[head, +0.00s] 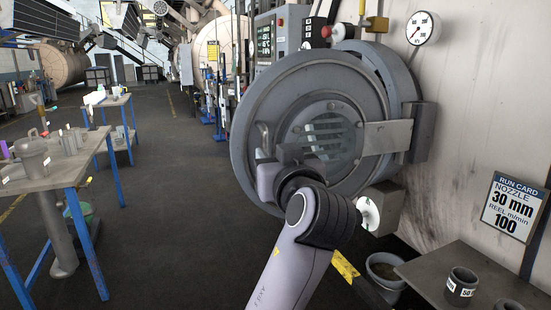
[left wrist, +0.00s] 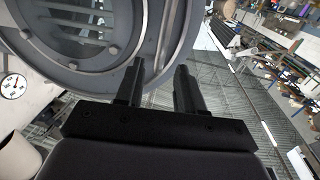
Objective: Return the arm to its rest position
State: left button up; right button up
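My left arm reaches up from the bottom middle of the head view. Its gripper (head: 290,155) is in front of the lower left part of a round grey vessel door (head: 262,95), near a curved handle (head: 264,138). In the left wrist view the two black fingers (left wrist: 159,68) stand apart with nothing between them. The door (left wrist: 55,63) fills the upper left there, behind the fingers. I cannot tell whether the gripper touches the door. In the head view the wrist hides part of the door's lower edge. My right gripper is in neither view.
A workbench (head: 78,168) with metal vessels stands at left. A grey shelf (head: 430,268) with cups is at lower right, beside a bucket (head: 384,270). A control panel (head: 280,38), a gauge (head: 423,28) and a run card (head: 514,207) surround the door. The aisle floor (head: 160,130) is clear.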

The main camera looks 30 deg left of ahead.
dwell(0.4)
pick_arm(q)
jog(key=w+d+f+m+t+h, duration=0.1)
jog(key=d+f+m+h, duration=0.15)
jog(key=f, duration=0.55)
jog(key=d+f+m+h, duration=0.1)
jog(key=f+m+h, duration=0.3)
jog(key=f, duration=0.5)
jog(key=w+d+f+m+t+h, duration=0.1)
jog(key=d+f+m+h, duration=0.2)
jog(key=f, duration=0.5)
jog(key=s+d+f+m+g+h+p, duration=0.1)
jog(key=s+f+h, duration=0.5)
jog(key=s+f, duration=1.5)
jog(key=shift+s+d+f+m+g+p, duration=0.15)
jog(key=shift+s+d+m+g+p, duration=0.2)
jog(key=shift+d+m+g, duration=0.65)
jog(key=shift+d, duration=0.1)
